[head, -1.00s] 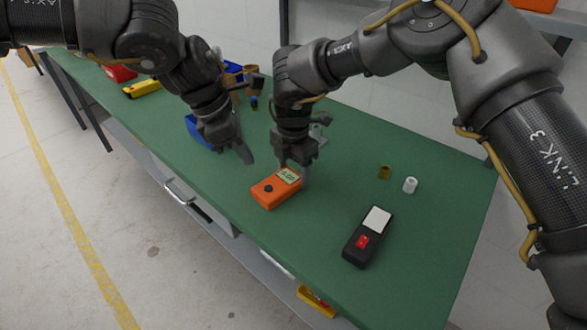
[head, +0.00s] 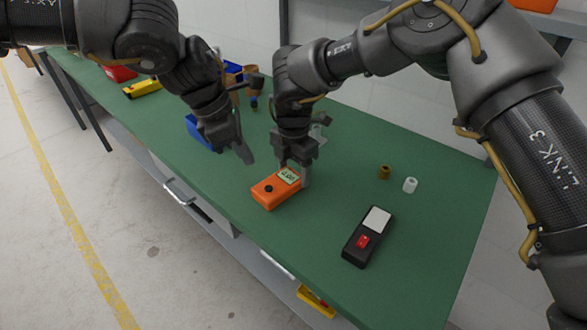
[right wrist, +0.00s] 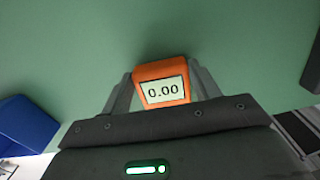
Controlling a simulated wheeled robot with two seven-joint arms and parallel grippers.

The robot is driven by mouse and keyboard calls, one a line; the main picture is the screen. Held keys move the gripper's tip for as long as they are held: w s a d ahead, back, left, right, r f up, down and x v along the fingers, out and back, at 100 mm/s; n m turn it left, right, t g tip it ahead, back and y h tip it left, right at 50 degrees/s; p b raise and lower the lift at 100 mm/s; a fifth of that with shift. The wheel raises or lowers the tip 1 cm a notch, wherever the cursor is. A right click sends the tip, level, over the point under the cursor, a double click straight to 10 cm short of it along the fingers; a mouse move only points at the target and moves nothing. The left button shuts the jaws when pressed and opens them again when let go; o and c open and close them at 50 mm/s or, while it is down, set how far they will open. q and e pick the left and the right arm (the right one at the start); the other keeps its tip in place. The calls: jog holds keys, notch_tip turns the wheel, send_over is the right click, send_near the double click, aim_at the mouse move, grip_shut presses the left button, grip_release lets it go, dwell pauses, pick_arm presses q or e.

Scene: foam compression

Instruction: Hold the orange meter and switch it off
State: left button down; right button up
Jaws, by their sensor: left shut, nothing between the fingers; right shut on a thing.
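The orange meter (head: 275,190) lies on the green bench, its display lit and its dark round knob facing up. In the right wrist view the meter (right wrist: 147,71) shows "0.00" on its display. My right gripper (head: 294,172) is shut on the meter's display end, one finger on each side. The fingers also show in the right wrist view (right wrist: 162,86). My left gripper (head: 246,155) is shut and empty, above the bench to the left of the meter, apart from it. The meter's knob is hidden in the right wrist view.
A black device (head: 368,237) with a red switch lies to the right on the green bench (head: 330,215). A brass cylinder (head: 384,172) and a white cylinder (head: 410,185) stand behind it. A blue bin (head: 196,133) is behind my left gripper. A yellow object (head: 142,89) lies far left.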

dwell(0.5)
pick_arm(q)
jog(key=s+d+f+n+g+h, duration=0.1)
jog(key=s+d+f+g+h, duration=0.1)
jog(key=s+d+f+h, duration=0.3)
notch_tip(320, 180, up, 7)
jog(key=n+t, duration=0.6)
jog(key=n, duration=0.6)
send_over(264, 191)
jog(key=shift+y, duration=0.4)
jog(key=shift+f, duration=4.6)
